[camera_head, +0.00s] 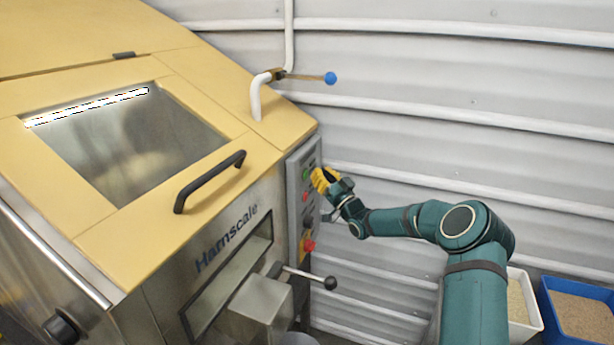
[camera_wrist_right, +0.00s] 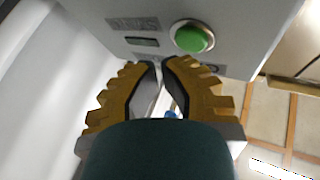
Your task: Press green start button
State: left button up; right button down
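The green start button (camera_head: 306,174) sits near the top of the grey control panel on the machine's right side. In the right wrist view the round green button (camera_wrist_right: 192,38) has a pale metal ring and lies just beyond and slightly right of my fingertips. My right gripper (camera_head: 317,180) has yellow fingers and is close in front of the panel. In the wrist view its fingertips (camera_wrist_right: 162,64) are nearly together, with nothing held between them. Whether they touch the panel cannot be told. My left gripper is not in view.
A red button (camera_head: 305,196) and a red emergency knob (camera_head: 309,245) are lower on the panel. A black-knobbed lever (camera_head: 329,283) sticks out below. A blue-ended valve handle (camera_head: 330,78) is above. A blue bin (camera_head: 577,311) stands at lower right, by the corrugated wall.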

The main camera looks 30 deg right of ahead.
jog(key=shift+w+a+b, duration=0.3)
jog(key=shift+w+b, duration=0.05)
jog(key=shift+b, duration=0.2)
